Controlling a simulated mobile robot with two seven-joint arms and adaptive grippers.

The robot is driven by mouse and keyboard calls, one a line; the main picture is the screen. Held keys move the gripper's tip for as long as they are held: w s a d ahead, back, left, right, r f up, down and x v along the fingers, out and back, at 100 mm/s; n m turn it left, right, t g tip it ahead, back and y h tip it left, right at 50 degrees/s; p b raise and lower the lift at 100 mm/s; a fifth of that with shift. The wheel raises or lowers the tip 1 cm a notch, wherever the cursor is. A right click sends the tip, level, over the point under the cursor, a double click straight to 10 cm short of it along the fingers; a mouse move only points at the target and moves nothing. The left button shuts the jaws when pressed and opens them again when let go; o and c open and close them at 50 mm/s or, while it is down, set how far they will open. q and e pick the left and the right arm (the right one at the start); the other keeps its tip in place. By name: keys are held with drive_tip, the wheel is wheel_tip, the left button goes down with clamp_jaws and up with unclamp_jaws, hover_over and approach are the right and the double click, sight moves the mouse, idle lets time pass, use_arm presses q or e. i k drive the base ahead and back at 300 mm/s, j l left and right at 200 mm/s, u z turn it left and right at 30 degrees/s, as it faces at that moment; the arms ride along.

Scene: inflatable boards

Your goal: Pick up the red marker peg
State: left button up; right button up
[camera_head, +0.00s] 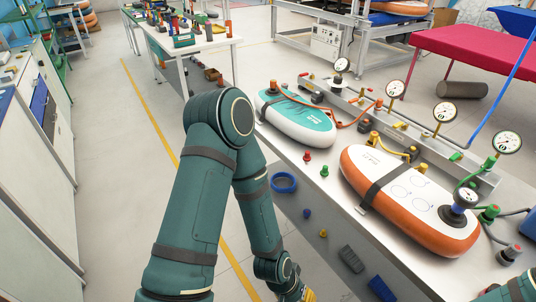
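A small red peg (307,157) stands upright on the white bench top (330,202), close to its left edge, between the teal-and-white board and the orange board. A similar green peg (324,170) stands just right of it and nearer to me. My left arm rises in the middle of the view and bends down left of the bench. Its wrist runs out at the bottom edge, so I do not see its gripper clearly. Only a small part of my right arm shows at the bottom right corner, with no gripper visible. Nothing touches the red peg.
The teal-and-white board (296,118) and orange board (412,198) lie strapped on the bench. Gauges (444,112), hoses and valves line the bench behind them. A blue ring (284,182) and several small parts lie lower, left of the bench. The floor further left is clear.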

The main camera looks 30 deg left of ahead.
sight(307, 156)
drive_tip(key=u, duration=0.65)
drive_tip(key=i+j+z, duration=0.1)
drive_tip(key=z, duration=0.4)
drive_tip(key=j+z, duration=0.2)
drive_tip(key=z, duration=0.3)
drive_tip(key=i+j+z, duration=0.1)
drive_tip(key=j+z, duration=0.15)
drive_tip(key=z, duration=0.2)
drive_tip(key=j+z, duration=0.5)
drive_tip(key=j, duration=0.45)
drive_tip(key=k+l, duration=0.05)
